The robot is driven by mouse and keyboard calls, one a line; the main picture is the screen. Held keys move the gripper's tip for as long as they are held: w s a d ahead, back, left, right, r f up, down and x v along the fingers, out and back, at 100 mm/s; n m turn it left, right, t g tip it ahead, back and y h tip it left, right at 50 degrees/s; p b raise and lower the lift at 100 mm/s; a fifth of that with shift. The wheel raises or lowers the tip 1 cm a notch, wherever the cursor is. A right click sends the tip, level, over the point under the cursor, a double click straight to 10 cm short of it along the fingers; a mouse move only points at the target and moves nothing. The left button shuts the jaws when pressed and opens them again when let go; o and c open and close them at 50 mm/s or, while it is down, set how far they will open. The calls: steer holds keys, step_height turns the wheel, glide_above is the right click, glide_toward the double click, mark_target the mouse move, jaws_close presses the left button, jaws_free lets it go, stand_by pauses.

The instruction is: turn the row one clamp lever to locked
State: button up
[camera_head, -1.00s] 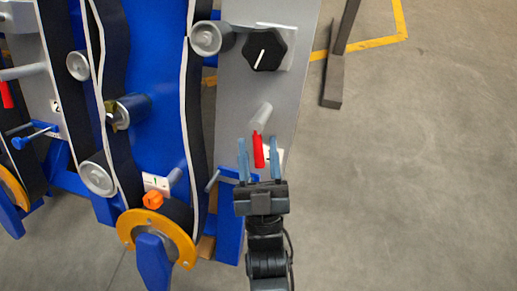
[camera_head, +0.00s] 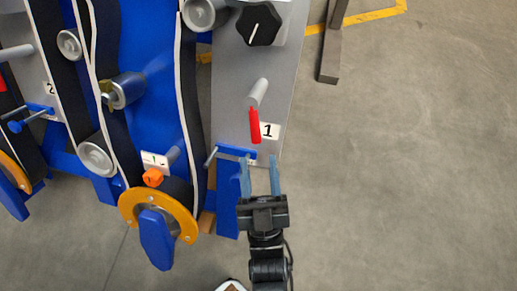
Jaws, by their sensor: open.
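The row one lever has a red handle (camera_head: 254,126) hanging nearly straight down from a grey cylindrical post (camera_head: 259,92) on the grey side plate (camera_head: 232,100). A white label with a "1" (camera_head: 270,131) is just right of the handle. My gripper (camera_head: 258,160) is open and empty, its two blue fingers pointing up the picture. The fingertips lie below the red handle's lower end in the picture, with the handle not between them. I cannot tell their depth from the plate.
A blue bar (camera_head: 236,152) with a grey pin sits close to the left fingertip. A black pointer knob (camera_head: 259,24) is higher on the plate. An orange knob (camera_head: 152,177) and yellow ring (camera_head: 129,209) are left.

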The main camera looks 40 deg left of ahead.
steer(key=shift+w, duration=0.1)
steer(key=shift+c, duration=0.7)
steer(key=w+d+f+m+h+p, duration=0.1)
steer(key=w+m+h, duration=0.1)
steer(key=w, duration=0.2)
steer(key=w+d+f+m+h, duration=0.1)
steer(key=w+f+m+h, duration=0.1)
steer(key=w, duration=0.3)
steer(key=w+d+f+m+h+p, duration=0.1)
steer(key=w+m+h, duration=0.2)
steer(key=w+h, duration=0.1)
steer(key=shift+w+d+f+p, duration=0.25)
steer(key=shift+w+p, duration=0.1)
steer(key=shift+w, duration=0.15)
jaws_close()
steer(key=w+d+f+m+g+h+p, duration=0.3)
steer(key=w+f+m+g, duration=0.15)
steer(key=w, duration=0.25)
steer(key=g+y+p, duration=0.4)
steer(key=g+p, duration=0.2)
steer(key=g, duration=1.2)
glide_toward(254, 123)
steer(key=s+a+f+b, duration=0.2)
steer(key=a+f+b, duration=0.1)
steer(key=a+f, duration=0.1)
steer(key=shift+s+a, duration=0.25)
steer(key=shift+s, duration=0.1)
